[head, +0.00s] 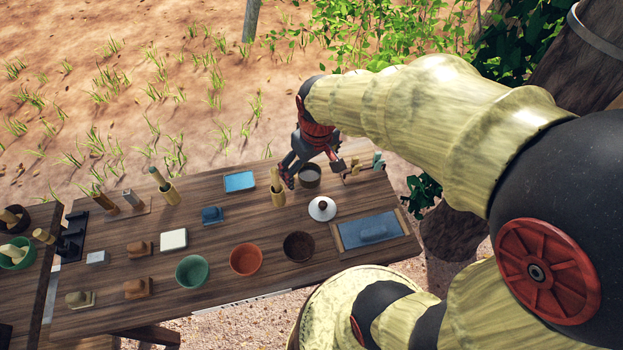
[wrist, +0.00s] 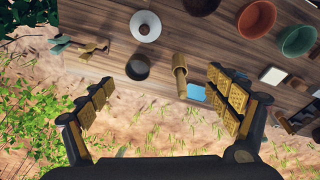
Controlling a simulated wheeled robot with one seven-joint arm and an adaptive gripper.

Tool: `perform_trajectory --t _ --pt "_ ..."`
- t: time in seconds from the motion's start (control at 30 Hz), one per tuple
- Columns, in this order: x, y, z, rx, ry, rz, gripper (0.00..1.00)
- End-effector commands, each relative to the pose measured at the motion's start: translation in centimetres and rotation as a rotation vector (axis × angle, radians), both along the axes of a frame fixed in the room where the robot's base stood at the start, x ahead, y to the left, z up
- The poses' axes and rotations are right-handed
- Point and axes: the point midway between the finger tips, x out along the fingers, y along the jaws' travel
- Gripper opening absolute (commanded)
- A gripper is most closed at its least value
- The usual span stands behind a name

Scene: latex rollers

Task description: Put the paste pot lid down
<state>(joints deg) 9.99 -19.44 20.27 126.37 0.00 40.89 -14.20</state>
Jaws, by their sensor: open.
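The paste pot lid (head: 322,208) is a white disc with a dark knob. It lies knob up on the wooden table, and it also shows at the top of the wrist view (wrist: 146,27). A grey round pot (head: 310,178), open at the top, stands just behind the lid; it is dark in the wrist view (wrist: 138,67). My gripper (wrist: 162,80) is open and empty, its fingers spread wide. In the head view my gripper (head: 288,178) hangs over the table's far edge, behind and left of the lid and apart from it.
A wooden holder with a stick (head: 277,190) stands near my gripper. A blue tray (head: 239,181) lies to its left. A framed blue slab (head: 372,231) lies right of the lid. Brown (head: 299,246), orange (head: 246,259) and green (head: 192,271) bowls stand in front.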

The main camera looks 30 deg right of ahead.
Motion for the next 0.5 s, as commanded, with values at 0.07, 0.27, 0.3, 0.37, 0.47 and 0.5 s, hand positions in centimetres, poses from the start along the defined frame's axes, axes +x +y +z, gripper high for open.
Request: perform_trajectory --t 0.07,0.27,0.3,0.37,0.47,0.5 --pt "-1.8 1.9 4.1 0.001 -0.074 -0.007 0.89" --pt "-7.0 5.1 10.5 0.029 -0.210 -0.038 0.89" --pt "-7.9 5.5 11.3 0.035 -0.230 -0.042 0.89" --pt "-9.1 6.0 12.1 0.044 -0.253 -0.049 0.89" --pt "-10.3 6.4 12.8 0.055 -0.278 -0.056 0.89" --pt "-10.6 6.5 13.0 0.058 -0.284 -0.058 0.89"
